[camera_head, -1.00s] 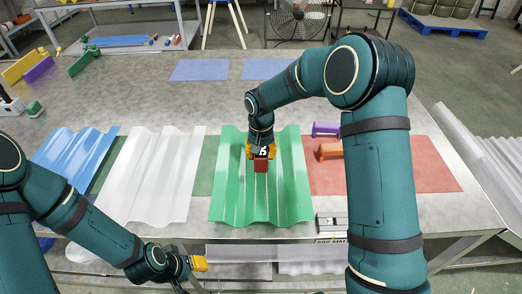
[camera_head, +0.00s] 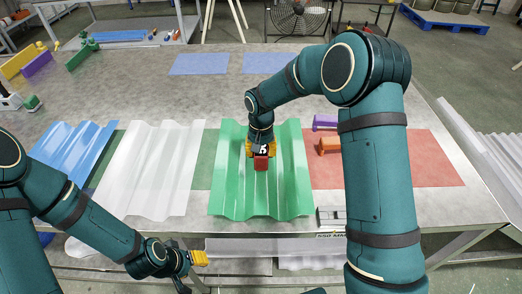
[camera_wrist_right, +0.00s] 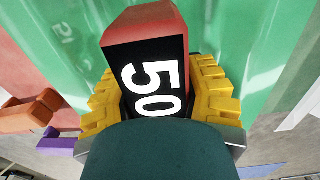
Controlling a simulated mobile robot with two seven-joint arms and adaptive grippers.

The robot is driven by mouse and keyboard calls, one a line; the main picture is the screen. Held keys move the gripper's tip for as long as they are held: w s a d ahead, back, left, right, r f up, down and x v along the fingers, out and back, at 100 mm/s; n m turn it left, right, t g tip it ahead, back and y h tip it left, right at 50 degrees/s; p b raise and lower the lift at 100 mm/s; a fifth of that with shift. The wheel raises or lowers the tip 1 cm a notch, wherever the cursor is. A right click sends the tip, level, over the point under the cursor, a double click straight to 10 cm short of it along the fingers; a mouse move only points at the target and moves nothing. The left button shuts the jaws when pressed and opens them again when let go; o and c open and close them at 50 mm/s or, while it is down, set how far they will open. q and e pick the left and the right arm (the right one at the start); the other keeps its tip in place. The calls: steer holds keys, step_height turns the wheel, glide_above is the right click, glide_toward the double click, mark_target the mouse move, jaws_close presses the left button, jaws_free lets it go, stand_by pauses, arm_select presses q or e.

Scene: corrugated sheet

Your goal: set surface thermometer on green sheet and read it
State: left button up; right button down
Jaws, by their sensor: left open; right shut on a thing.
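The surface thermometer is a red block (camera_head: 261,163) with a black face. White digits "50" show on that face in the right wrist view (camera_wrist_right: 155,90). My right gripper (camera_head: 261,149) is shut on it, with yellow fingers on both sides. It is over the middle of the green corrugated sheet (camera_head: 285,185). I cannot tell whether its underside touches the sheet. My left gripper (camera_head: 199,258) is open and empty, low in front of the table's near edge.
A white corrugated sheet (camera_head: 150,170) and a blue one (camera_head: 75,150) lie left of the green sheet. Purple (camera_head: 325,122) and orange (camera_head: 328,145) pieces stand right of it, by a red mat (camera_head: 430,160). A small grey block (camera_head: 330,217) sits at the front edge.

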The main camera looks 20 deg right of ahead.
steer(key=shift+c, duration=2.2)
jaws_free()
